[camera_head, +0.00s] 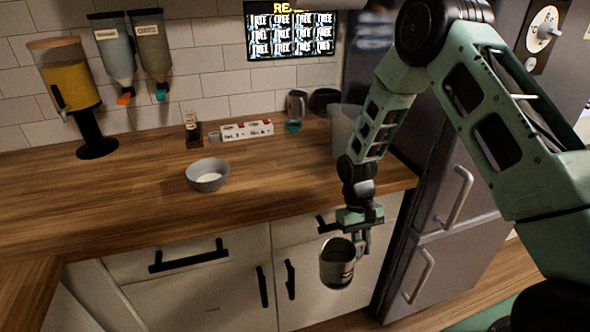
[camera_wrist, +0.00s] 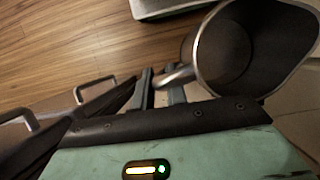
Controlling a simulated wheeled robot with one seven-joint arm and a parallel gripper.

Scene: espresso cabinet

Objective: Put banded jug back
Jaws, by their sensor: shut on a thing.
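A metal jug (camera_head: 338,264) hangs from my gripper (camera_head: 362,238) in front of the lower cabinet, below the counter edge. My gripper is shut on the jug's handle. In the wrist view the dark open mouth of the jug (camera_wrist: 250,50) is at the upper right, with its handle between the fingertips (camera_wrist: 160,85). The jug looks empty inside, and I cannot make out a band on it clearly. Another metal jug (camera_head: 297,104) stands at the back of the counter by the wall, with a teal thing at its foot.
The wooden counter (camera_head: 120,205) has a grey bowl (camera_head: 207,174), a small bottle (camera_head: 192,130) and a white lettered box (camera_head: 247,130). A bin-like container (camera_head: 343,128) stands at its right end. A fridge (camera_head: 440,190) is to the right. The counter's front middle is clear.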

